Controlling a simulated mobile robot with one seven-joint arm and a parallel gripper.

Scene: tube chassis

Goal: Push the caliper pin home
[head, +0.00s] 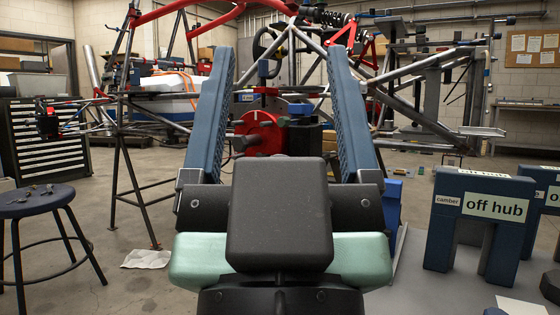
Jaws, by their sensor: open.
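My gripper (283,60) fills the middle of the view, seen from behind. Its two long blue fingers point away and stand wide apart, with nothing held between them. Beyond, in the gap between the fingers, is a red rounded part (262,133) with a white mark. A dark block with a blue part (304,130) is beside it on the right. I cannot tell which of these is the caliper, and I cannot make out the pin. My gripper's body hides what is lower down.
A tube chassis (308,40) with red and grey tubes spans the back. A stool (38,199) with small tools stands at left, before a drawer cabinet (45,140). Blue blocks labelled "off hub" (480,222) stand at right. Floor at left is partly clear, with a paper (147,259).

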